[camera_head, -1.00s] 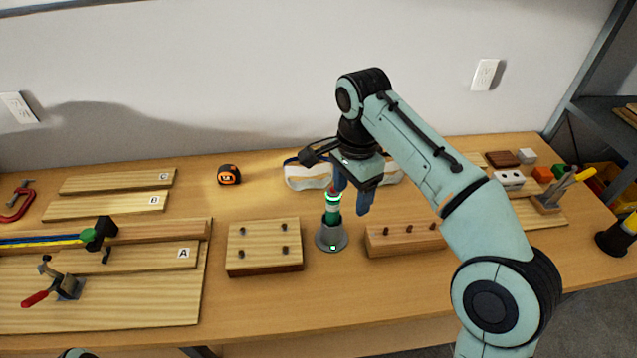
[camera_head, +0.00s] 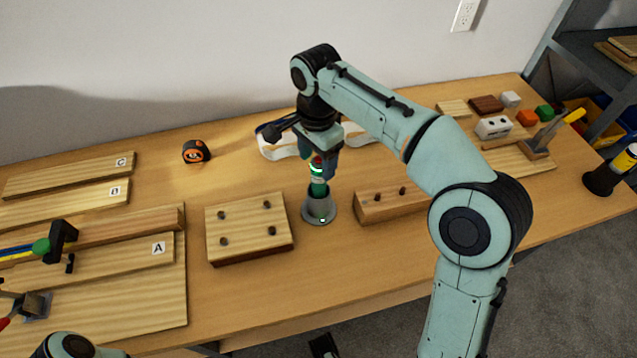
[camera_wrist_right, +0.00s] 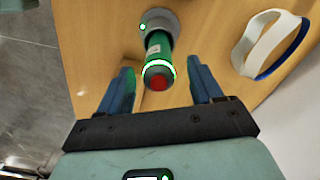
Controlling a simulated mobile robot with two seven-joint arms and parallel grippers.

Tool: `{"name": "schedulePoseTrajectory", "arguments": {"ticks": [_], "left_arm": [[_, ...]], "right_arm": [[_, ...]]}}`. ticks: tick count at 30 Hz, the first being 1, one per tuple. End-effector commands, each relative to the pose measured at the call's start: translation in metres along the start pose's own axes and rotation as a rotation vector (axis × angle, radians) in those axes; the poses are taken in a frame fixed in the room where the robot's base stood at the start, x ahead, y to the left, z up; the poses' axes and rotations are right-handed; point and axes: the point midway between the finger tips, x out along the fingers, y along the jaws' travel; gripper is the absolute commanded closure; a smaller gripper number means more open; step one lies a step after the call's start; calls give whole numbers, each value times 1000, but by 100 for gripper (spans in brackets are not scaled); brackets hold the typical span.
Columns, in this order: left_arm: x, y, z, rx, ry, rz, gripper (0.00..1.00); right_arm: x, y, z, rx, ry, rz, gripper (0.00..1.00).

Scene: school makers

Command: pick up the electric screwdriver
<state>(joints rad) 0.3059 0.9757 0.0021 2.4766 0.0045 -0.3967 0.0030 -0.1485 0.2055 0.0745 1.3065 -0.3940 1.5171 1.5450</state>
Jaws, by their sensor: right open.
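The electric screwdriver (camera_head: 318,188) is a green cylinder with a bright ring and a red end. It stands upright in a round grey holder (camera_head: 319,212) on the workbench. In the right wrist view the screwdriver (camera_wrist_right: 160,60) lies between the two blue fingers, its red end towards the camera. My right gripper (camera_head: 324,165) is open above and around its top. In the wrist view the gripper (camera_wrist_right: 160,88) shows a gap on both sides of it. In the head view the fingers partly hide the top. Part of my left arm shows at the bottom left; its gripper is out of view.
Behind are a white looped strap (camera_head: 282,148) and an orange tape measure (camera_head: 195,152). Boards and clamps fill the left; small blocks and a hammer lie right.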

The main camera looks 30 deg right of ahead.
Motion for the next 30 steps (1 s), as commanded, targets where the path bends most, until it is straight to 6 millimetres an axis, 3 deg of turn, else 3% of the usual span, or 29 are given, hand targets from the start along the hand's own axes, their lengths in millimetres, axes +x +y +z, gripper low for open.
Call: {"name": "schedulePoseTrajectory", "arguments": {"ticks": [9,18,20,24,30], "left_arm": [[10,-2,-7,2,20,4,57],[10,-1,-7,2,21,4,57],[10,-1,-7,2,21,4,57],[10,-1,-7,2,21,5,57],[10,-1,-7,2,20,4,57]], "right_arm": [[45,3,-2,-1,0,3,35],[49,2,-2,-1,0,0,35],[49,2,-2,-1,0,0,51],[49,2,-2,-1,0,0,97],[48,2,-2,0,0,-1,100]]}}
